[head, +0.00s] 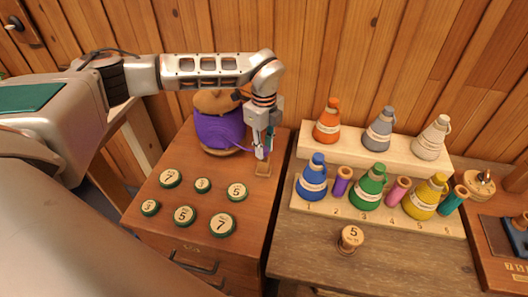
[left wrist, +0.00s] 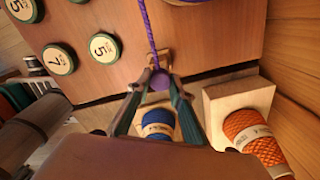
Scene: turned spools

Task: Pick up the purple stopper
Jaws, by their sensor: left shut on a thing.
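The purple stopper (left wrist: 160,80) is a small round purple piece between the fingertips of my left gripper (left wrist: 158,88) in the left wrist view. A purple cord runs up from it. In the head view my left gripper (head: 263,150) points down at the right edge of the wooden cabinet top, shut, with the stopper mostly hidden by the fingers. The cord leads left to a large purple wound spool (head: 219,127). A small wooden piece (head: 263,170) sits at the cabinet edge just below the fingertips. My right gripper is not in view.
Several green-rimmed numbered discs (head: 184,215) lie on the cabinet top. To the right, a stepped wooden rack (head: 385,222) holds coloured cone spools and small pegs, one purple (head: 342,181). A wooden piece marked 5 (head: 350,239) stands before it. A plank wall is behind.

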